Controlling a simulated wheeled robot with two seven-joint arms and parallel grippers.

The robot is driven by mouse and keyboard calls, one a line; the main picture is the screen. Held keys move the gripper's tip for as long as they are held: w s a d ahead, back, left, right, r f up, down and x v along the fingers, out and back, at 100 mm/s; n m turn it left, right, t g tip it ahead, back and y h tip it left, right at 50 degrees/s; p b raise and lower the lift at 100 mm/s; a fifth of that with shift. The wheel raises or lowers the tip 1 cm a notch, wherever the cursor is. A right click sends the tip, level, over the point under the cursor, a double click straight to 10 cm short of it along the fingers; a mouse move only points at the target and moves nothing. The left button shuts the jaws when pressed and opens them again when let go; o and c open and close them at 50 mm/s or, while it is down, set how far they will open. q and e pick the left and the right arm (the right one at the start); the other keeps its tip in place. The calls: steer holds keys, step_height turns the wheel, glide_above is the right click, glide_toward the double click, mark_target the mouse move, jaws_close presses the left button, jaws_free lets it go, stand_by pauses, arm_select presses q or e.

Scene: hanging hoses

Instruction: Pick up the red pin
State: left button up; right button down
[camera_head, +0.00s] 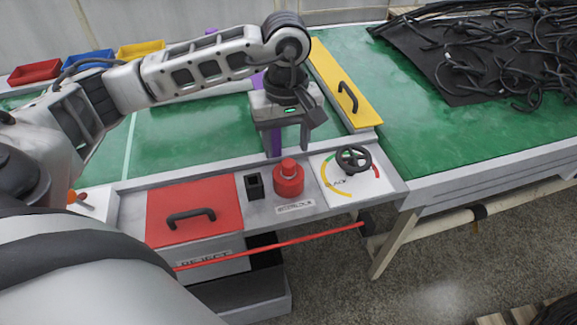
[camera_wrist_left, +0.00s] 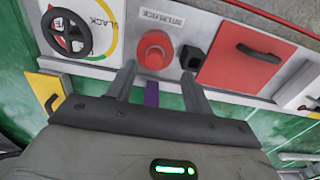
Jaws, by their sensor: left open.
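The red pin (camera_head: 288,180) is a round red piece with a smaller knob on top. It stands upright on the grey panel at the table's front edge, behind a label. My left gripper (camera_head: 287,151) is open and empty, its fingers pointing down, just behind and above the pin in the head view. In the left wrist view the pin (camera_wrist_left: 155,50) shows just beyond my left fingertips (camera_wrist_left: 158,73), apart from them as far as I can tell. My right gripper is not in view.
A black square socket (camera_head: 254,186) stands close to the pin's left, beside a red lid (camera_head: 194,211) with a handle. A black handwheel (camera_head: 354,159) is to its right. A yellow panel (camera_head: 345,85) and a purple strip (camera_wrist_left: 151,94) lie behind. Hoses (camera_head: 500,55) fill the back right.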

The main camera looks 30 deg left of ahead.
mark_target(289, 163)
arm_select(q)
steer(key=shift+w+a+f+p, duration=0.1)
steer(key=shift+w+f+p, duration=0.1)
steer(key=shift+f, duration=0.75)
steer(key=shift+w+d+f+p, duration=0.1)
steer(key=shift+w+f, duration=0.05)
steer(key=shift+f, duration=0.85)
steer(key=shift+w+a+f+p, duration=0.1)
steer(key=shift+w+f, duration=0.1)
steer(key=shift+f, duration=0.75)
steer(key=c, duration=1.1)
